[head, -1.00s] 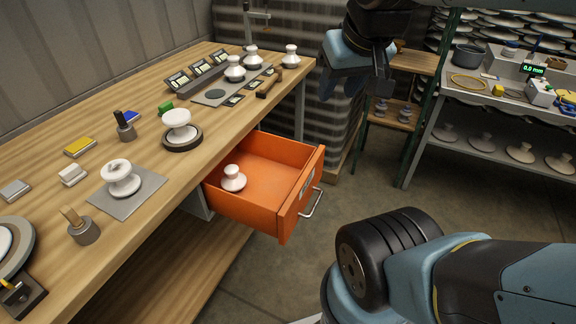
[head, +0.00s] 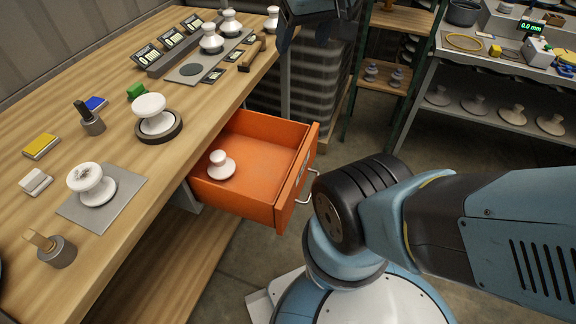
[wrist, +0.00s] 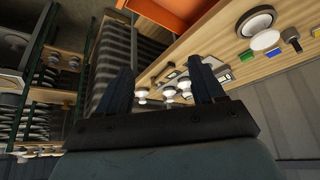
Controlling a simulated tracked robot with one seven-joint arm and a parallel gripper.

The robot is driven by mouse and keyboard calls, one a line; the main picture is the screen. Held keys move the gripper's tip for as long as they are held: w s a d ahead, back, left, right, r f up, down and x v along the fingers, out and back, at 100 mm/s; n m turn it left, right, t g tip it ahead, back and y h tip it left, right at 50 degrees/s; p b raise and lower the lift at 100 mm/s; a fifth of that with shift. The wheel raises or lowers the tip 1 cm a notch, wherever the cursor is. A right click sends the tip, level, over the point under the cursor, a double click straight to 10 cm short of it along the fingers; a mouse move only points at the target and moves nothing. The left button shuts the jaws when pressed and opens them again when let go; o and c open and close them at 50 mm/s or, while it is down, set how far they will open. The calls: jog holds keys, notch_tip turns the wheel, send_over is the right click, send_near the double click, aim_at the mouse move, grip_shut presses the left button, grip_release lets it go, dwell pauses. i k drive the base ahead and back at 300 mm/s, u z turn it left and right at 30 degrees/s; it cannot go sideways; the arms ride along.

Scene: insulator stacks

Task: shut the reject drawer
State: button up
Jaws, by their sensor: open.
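The orange reject drawer (head: 258,150) stands pulled out from under the workbench, with a metal handle (head: 312,188) on its front. One white insulator (head: 221,165) stands inside it. The drawer also shows at the top of the wrist view (wrist: 172,14). My gripper is open, with its two dark fingers (wrist: 160,92) apart and nothing between them in the wrist view. In the head view only its lower part shows at the top edge, above and beyond the drawer and apart from it.
A metal shelf (head: 480,118) stands at the right. Floor is free beyond the drawer.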

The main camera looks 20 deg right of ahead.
aim_at(274, 157)
jog(key=z, duration=1.45)
jog(key=k, duration=1.6)
jog(key=u, duration=0.6)
jog(key=i, duration=1)
jog(key=z, duration=0.05)
